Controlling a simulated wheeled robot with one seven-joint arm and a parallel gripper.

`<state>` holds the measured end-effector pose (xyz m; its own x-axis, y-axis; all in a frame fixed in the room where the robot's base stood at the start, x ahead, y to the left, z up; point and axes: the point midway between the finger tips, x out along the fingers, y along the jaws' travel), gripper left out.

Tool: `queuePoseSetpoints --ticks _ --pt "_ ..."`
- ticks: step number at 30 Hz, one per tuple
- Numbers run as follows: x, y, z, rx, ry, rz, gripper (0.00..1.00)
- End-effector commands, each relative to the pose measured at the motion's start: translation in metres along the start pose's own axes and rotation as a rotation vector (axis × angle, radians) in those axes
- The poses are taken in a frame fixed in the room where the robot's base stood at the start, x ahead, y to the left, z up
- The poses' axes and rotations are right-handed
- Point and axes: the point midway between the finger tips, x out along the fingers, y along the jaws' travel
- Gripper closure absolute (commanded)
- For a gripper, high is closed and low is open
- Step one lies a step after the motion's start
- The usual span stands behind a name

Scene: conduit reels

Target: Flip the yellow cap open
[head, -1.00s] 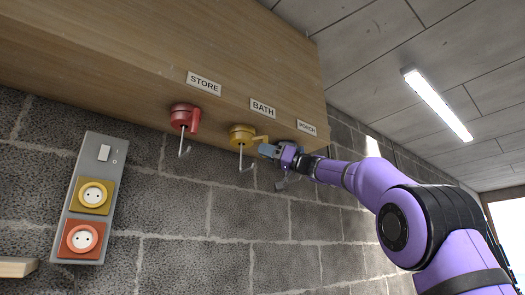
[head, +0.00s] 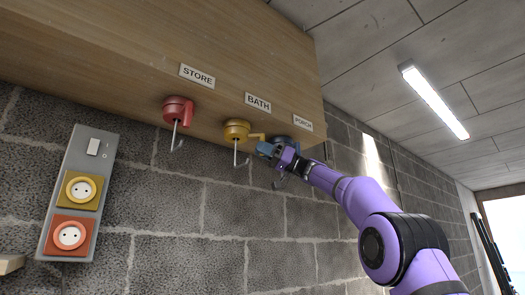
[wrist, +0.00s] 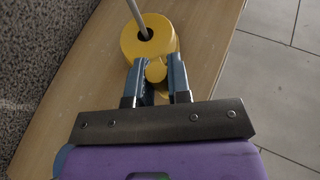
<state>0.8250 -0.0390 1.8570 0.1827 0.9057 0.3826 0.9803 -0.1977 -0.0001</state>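The yellow fitting (head: 237,130) hangs under the wooden cabinet below the BATH label. It is round, and a short yellow tab (head: 257,137) sticks out to the right; a thin hooked rod comes out of its underside. The wrist view shows the yellow disc (wrist: 148,38) with the rod in its hole, and the tab end (wrist: 156,72) between my blue fingertips. My gripper (head: 266,149) is at the tab's free end, one finger on each side. The fingers stand apart by about the tab's width; I cannot tell whether they press on it.
A red fitting (head: 178,109) hangs to the left under STORE. A blue-grey fitting (head: 281,142) under PORCH is close behind my gripper and partly hidden. The cabinet (head: 150,70) is directly above. A socket panel (head: 80,190) is on the block wall at left.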

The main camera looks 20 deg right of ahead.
Motion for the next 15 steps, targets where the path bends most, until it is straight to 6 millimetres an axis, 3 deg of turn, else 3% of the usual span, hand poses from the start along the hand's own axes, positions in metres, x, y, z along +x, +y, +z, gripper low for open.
queuePoseSetpoints --ticks 1,4,15 --pt "0.0002 -0.0004 -0.0006 -0.001 0.001 0.0 0.77" --pt "0.0002 -0.0004 -0.0005 -0.001 0.001 0.0 0.56" --pt "-0.0049 -0.0001 -0.0007 -0.001 0.0 0.002 0.56"
